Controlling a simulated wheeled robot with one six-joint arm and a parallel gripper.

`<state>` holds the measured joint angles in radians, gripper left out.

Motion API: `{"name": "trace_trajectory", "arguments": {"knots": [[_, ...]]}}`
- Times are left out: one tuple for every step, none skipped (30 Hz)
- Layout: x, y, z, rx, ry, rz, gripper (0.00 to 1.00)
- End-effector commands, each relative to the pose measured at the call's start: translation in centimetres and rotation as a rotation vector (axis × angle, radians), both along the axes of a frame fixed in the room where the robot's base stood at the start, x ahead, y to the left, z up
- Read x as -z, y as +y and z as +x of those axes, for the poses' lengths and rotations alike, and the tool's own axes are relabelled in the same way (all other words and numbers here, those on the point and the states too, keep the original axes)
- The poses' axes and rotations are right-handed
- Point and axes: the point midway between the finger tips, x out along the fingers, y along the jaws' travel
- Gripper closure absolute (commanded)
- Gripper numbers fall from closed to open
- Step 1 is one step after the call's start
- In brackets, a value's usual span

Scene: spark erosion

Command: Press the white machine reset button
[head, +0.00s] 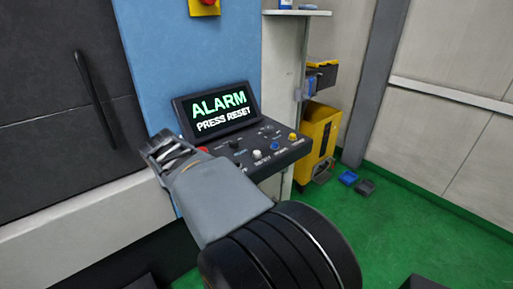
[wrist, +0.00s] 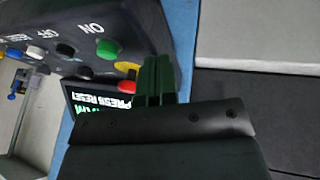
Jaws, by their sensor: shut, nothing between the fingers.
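The white reset button (head: 258,154) sits on the sloped front of the dark control panel (head: 283,158), between a black knob and a blue button. My gripper (head: 164,147) is shut and empty, in front of the panel's left side. In the wrist view the gripper's fingers (wrist: 157,80) are beside the red emergency stop (wrist: 127,87) and the green button (wrist: 108,48), well away from the white button. My arm hides part of the panel's left side in the head view.
A screen (head: 217,109) above the buttons reads "ALARM PRESS RESET". A blue button (head: 275,146) and a yellow button (head: 293,137) stand right of the white one. A dark door with a handle (head: 95,98) is at left. Green floor (head: 400,235) is open at right.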

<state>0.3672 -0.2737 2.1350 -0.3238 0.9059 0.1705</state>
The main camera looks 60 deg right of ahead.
Motion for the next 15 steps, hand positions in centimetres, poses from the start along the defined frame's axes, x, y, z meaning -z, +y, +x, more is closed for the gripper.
{"name": "trace_trajectory", "arguments": {"knots": [[-1.7, -3.4, 0.3, 0.074, 0.003, -0.039, 1.0], [-2.4, -5.2, 0.3, 0.113, 0.004, -0.062, 1.0], [-3.2, -7.6, 0.2, 0.163, 0.005, -0.094, 1.0], [-3.9, -9.3, 0.1, 0.198, 0.007, -0.117, 1.0], [-4.4, -10.9, -0.1, 0.233, 0.009, -0.139, 1.0], [-5.2, -13.0, -0.4, 0.275, 0.012, -0.166, 1.0], [-5.7, -14.5, -0.8, 0.306, 0.014, -0.186, 1.0], [-6.1, -15.9, -1.1, 0.335, 0.017, -0.205, 1.0], [-6.7, -17.6, -1.6, 0.37, 0.021, -0.227, 1.0], [-7.1, -18.8, -2.0, 0.395, 0.022, -0.244, 1.0], [-7.5, -19.9, -2.4, 0.416, 0.025, -0.259, 1.0], [-7.9, -21.2, -2.9, 0.444, 0.03, -0.277, 1.0], [-8.2, -22.1, -3.3, 0.462, 0.032, -0.29, 1.0], [-8.4, -22.9, -3.6, 0.478, 0.033, -0.301, 1.0], [-8.7, -23.8, -4.1, 0.497, 0.037, -0.314, 1.0]]}}
